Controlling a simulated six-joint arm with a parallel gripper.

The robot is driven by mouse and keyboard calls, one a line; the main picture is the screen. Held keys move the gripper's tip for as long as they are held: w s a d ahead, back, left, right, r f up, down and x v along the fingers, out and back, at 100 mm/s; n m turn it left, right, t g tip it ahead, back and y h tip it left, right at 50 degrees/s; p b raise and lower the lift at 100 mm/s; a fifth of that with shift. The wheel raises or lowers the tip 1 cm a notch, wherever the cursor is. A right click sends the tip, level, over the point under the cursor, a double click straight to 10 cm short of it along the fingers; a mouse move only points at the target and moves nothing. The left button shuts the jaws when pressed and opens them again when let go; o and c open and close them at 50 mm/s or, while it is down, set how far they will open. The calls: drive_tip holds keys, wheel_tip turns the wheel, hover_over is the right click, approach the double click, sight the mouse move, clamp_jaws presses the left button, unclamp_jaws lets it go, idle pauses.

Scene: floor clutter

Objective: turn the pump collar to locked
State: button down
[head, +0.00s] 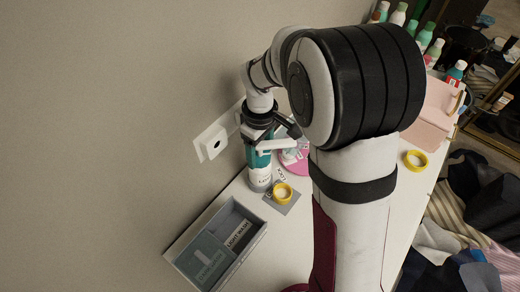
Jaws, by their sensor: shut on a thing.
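A pump bottle (259,179) with a teal and white body stands upright on the white counter near the wall. A white spout-like part (279,145) sticks out to the right near its top. My gripper (259,138) comes down over the top of the bottle and is shut on it at the pump collar. The collar itself is mostly hidden by the fingers, so I cannot tell which way it is turned. A grey card (289,207) with lettering lies by the bottle's base, and the lettering is too small to read fully.
A grey divided tray (262,238) labelled "LIGHT WASH" stands in front. A pink item (295,160) sits behind; several bottles (425,37) stand at the back.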

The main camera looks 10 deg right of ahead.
drive_tip(key=shift+n, duration=0.6)
drive_tip(key=shift+c, duration=0.4)
unclamp_jaws()
